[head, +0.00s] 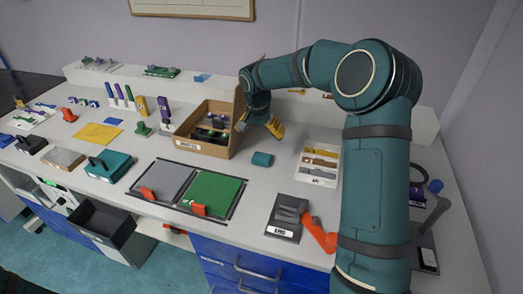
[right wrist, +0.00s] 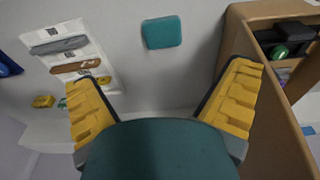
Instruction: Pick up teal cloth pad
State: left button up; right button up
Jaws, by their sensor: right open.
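The teal cloth pad (head: 262,159) lies flat on the white bench top, just right of the cardboard box in the head view. In the right wrist view the pad (right wrist: 161,32) shows whole at the top, beyond and between my fingertips. My right gripper (head: 258,128) is above the bench beside the box, behind the pad in the head view. Its yellow fingers (right wrist: 160,95) are spread wide apart with nothing between them. My left gripper does not show.
The open cardboard box (head: 203,148) with small items stands close to my right gripper. A white card with strips (head: 318,163) lies right of the pad. Bare bench surrounds the pad.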

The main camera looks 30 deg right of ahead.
aim_at(261, 156)
jog(key=f, duration=0.2)
jog(key=f+b, duration=0.1)
jog(key=f, duration=0.2)
jog(key=w+d+f, duration=0.1)
jog(key=f, duration=0.2)
jog(key=shift+f, duration=0.1)
jog(key=shift+w+d+f+b, duration=0.2)
jog(key=shift+f+b, duration=0.1)
jog(key=shift+f, duration=0.55)
jog(key=shift+w+d+f+b, duration=0.15)
jog(key=shift+w+f+b, duration=0.1)
jog(key=shift+f, duration=0.65)
jog(key=shift+w+d+f+b, duration=0.2)
jog(key=shift+f+b, duration=0.1)
jog(key=shift+f, duration=0.55)
jog(key=c, duration=1)
